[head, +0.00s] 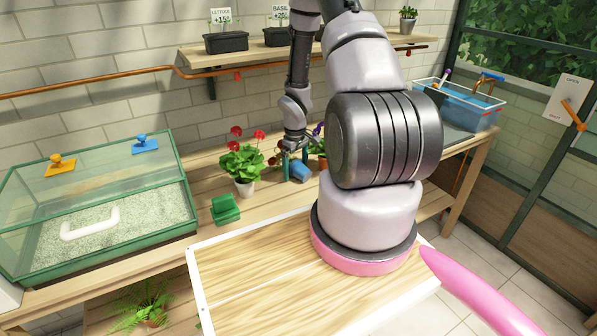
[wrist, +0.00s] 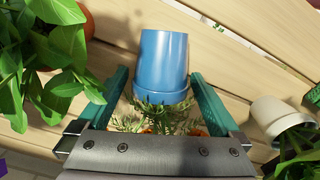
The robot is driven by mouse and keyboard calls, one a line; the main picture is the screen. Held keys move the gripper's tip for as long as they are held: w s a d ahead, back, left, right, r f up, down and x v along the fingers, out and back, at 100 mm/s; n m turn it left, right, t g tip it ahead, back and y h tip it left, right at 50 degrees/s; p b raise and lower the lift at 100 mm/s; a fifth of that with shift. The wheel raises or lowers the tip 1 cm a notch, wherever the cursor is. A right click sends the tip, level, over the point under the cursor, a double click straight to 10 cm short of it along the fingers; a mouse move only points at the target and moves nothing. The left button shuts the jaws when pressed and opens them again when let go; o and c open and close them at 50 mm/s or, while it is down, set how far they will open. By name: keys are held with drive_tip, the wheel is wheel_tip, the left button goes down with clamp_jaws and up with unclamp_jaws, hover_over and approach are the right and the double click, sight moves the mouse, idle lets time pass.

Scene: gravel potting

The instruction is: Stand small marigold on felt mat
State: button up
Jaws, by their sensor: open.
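The small marigold lies on its side on the wooden bench. Its blue pot (head: 301,172) shows behind my gripper, and in the wrist view the pot (wrist: 163,62) has its base pointing away from me. Its green leaves (wrist: 155,115) and orange blooms lie toward my palm, partly hidden by it. My gripper (head: 294,167) is open, with a teal finger on each side of the pot in the wrist view (wrist: 160,76). Gaps show beside the pot, so I see no grip. A dark grey flat patch (head: 456,137) by the blue basin may be the felt mat; my arm hides part of it.
A red-flowered plant in a white pot (head: 244,188) stands close left of my gripper, and a terracotta-potted plant (head: 323,163) close right. A green container (head: 226,209) and a glass gravel tank (head: 100,215) are further left. A blue basin (head: 457,106) stands right.

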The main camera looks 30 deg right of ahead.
drive_tip(key=c, duration=1.6)
